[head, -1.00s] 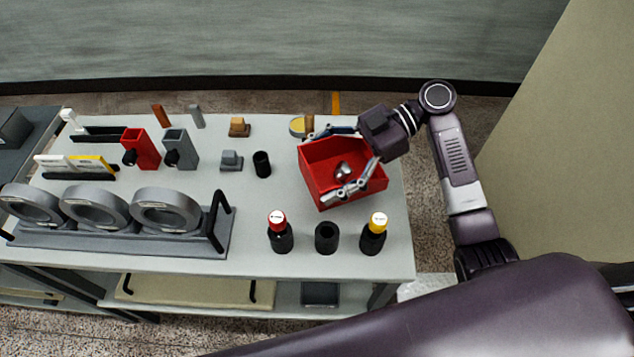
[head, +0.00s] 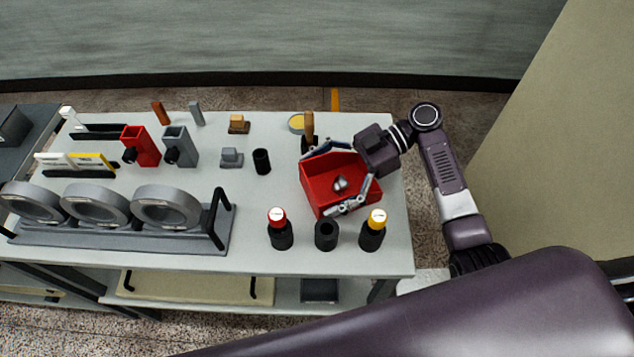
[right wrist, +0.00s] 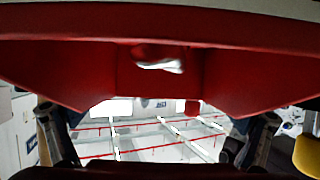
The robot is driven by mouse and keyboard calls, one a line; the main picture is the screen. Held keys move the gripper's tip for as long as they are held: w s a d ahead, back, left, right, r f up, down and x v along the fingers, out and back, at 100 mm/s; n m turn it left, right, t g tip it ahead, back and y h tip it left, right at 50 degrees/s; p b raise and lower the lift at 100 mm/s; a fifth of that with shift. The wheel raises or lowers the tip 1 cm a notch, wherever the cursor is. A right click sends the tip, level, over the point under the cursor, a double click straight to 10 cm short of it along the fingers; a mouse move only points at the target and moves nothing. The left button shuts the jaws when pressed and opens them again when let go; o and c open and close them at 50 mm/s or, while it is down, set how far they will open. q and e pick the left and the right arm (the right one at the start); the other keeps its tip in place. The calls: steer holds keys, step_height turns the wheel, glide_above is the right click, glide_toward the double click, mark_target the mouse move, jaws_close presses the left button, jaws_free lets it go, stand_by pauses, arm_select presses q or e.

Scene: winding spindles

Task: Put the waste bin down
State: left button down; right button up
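The waste bin is a red open box (head: 318,188) at the right end of the table in the head view, with a small shiny silver piece (head: 340,184) inside. My right gripper (head: 316,182) reaches it from the right, one finger along the far side and one along the near side, and holds it between them. I cannot tell whether its bottom touches the table. In the right wrist view the red bin wall (right wrist: 60,70) fills the upper part, between the fingers. My left gripper is not in view.
Close in front of the bin stand a red-capped bottle (head: 280,232), a black cup (head: 326,236) and a yellow-capped bottle (head: 373,232). A brown-handled item (head: 309,127) and a round yellow-topped tin (head: 297,122) are behind it. A small black cylinder (head: 262,161) is to its left.

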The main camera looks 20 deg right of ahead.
steer(key=shift+r, duration=0.15)
steer(key=shift+d, duration=0.3)
steer(key=b+v, duration=0.3)
steer(key=v, duration=0.7)
steer(key=shift+w+d+r, duration=0.1)
steer(key=shift+d+r, duration=0.05)
steer(key=shift+d, duration=0.15)
steer(key=shift+d+r, duration=0.25)
steer(key=shift+d, duration=0.1)
